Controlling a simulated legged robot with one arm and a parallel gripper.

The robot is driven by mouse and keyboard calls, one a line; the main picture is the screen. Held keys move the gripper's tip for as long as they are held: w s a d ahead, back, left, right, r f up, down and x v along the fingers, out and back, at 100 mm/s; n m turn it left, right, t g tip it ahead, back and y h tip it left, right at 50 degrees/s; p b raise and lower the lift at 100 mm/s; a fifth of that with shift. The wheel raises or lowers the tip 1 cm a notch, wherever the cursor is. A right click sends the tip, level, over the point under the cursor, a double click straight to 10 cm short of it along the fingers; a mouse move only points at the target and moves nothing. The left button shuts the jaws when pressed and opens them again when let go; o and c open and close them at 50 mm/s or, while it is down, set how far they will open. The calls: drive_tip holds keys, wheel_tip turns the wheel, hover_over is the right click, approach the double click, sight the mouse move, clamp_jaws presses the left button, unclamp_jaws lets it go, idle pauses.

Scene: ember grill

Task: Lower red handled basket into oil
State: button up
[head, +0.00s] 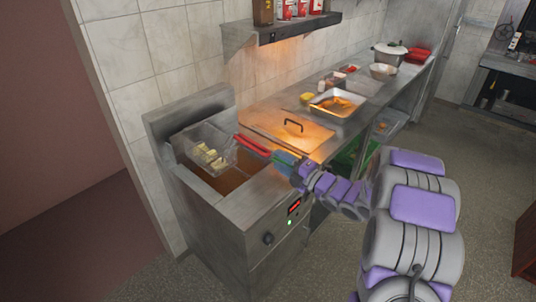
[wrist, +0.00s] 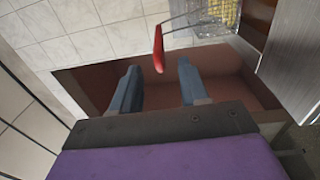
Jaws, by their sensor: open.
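A wire basket (head: 208,146) with pale yellow food pieces in it is at the fryer, at the left in the head view. Brown oil (head: 226,181) shows beside and below it; I cannot tell whether the basket touches the oil. Its red handle (head: 252,146) points right toward my gripper (head: 284,160). In the wrist view the red handle (wrist: 158,48) reaches down from the basket (wrist: 202,16) at the top. Its end lies near the gap between my gripper's two spread fingers (wrist: 158,70). My gripper is open and holds nothing.
The fryer front (head: 268,238) has a knob and a lit red display. A flat lid with a dark handle (head: 292,125) lies right of the fryer. A food tray (head: 337,103), bowls and a pot (head: 389,54) stand farther along the counter. A shelf (head: 283,29) hangs above.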

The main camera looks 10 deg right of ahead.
sight(268, 153)
drive_tip(key=shift+x, duration=3.1)
clamp_jaws()
